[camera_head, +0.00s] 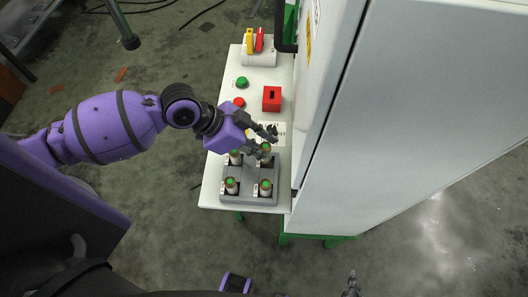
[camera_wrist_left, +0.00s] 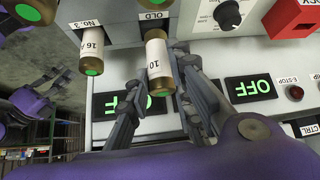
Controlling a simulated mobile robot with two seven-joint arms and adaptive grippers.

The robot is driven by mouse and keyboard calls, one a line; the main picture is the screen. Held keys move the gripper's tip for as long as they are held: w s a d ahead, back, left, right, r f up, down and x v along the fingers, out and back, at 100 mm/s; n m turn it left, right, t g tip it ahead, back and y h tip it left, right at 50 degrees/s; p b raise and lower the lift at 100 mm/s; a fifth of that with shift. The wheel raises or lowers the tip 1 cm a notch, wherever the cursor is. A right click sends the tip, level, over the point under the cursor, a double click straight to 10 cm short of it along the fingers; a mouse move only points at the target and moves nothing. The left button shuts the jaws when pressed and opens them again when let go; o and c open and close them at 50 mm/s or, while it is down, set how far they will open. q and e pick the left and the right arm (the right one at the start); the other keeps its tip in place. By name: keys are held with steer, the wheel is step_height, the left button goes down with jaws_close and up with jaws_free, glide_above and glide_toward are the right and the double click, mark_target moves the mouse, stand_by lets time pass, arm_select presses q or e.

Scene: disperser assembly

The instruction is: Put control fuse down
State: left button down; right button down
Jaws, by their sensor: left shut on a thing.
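The control fuse (camera_wrist_left: 157,58), a white cylinder marked "10" with a brass cap and a green end, is between the fingers of my left gripper (camera_wrist_left: 160,95). In the head view, this fuse (camera_head: 265,148) is at the top right corner of the grey fuse block (camera_head: 248,199), and my left gripper (camera_head: 262,140) reaches over it from the upper left. In the wrist view, the fuse's far end is at the slot labelled "OLD" (camera_wrist_left: 153,15). I cannot tell whether it is fully seated. My right gripper (camera_head: 352,285) shows only partly at the bottom edge; its opening is unclear.
Other fuses (camera_head: 231,186) (camera_head: 265,188) (camera_head: 236,157) stand upright in the block. The white panel also holds a red box (camera_head: 272,98), green (camera_head: 242,82) and red buttons (camera_head: 239,102), and a switch (camera_head: 259,47). A tall white cabinet (camera_head: 420,110) closes off the right.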

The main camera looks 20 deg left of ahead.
arm_select(q)
steer(key=shift+w+d+f, duration=0.15)
steer(key=shift+d+f, duration=0.25)
steer(key=shift+f, duration=1.5)
steer(key=shift+f, duration=0.2)
steer(key=c, duration=1.5)
jaws_free()
steer(key=shift+c, duration=0.2)
steer(key=shift+r, duration=0.25)
steer(key=v, duration=1.2)
